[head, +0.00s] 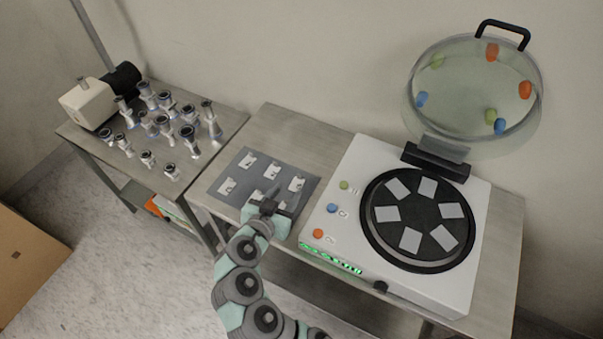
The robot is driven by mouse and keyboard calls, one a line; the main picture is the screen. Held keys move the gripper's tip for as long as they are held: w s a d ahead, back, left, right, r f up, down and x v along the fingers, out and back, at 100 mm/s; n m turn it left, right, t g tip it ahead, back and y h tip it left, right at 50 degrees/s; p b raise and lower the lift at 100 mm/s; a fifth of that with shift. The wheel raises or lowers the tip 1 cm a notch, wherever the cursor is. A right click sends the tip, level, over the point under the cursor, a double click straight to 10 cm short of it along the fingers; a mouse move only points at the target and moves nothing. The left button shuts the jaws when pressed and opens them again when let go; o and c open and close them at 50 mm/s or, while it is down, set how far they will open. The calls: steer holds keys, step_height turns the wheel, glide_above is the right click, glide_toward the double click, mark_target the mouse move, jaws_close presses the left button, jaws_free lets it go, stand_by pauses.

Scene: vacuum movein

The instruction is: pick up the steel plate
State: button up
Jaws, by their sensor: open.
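Several light square plates lie in a ring on the black round disc (376,234) of the white machine; one such plate (397,188) is at its upper left. Several small whitish pieces, one of them a small piece (297,184) at the right, lie on a dark grey flat tray (262,180). I cannot tell from their look which of these is the steel plate. My gripper (267,197) is open over the lower middle of the grey tray, and its fingers and wrist partly hide pieces there. I cannot tell whether it touches any.
The white machine (335,250) stands right of the tray, with its round clear lid (460,70) raised on a hinge. Its front has coloured buttons. A separate table at left holds several metal fittings (190,132) and a pump (88,103). Bare tabletop (305,135) shows behind the tray.

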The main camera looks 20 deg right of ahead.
mark_target(299, 175)
steer(key=b+x, duration=0.1)
steer(key=x, duration=0.8)
steer(key=shift+w+d, duration=0.1)
steer(key=shift+w, duration=0.15)
steer(key=shift+c, duration=0.5)
jaws_close()
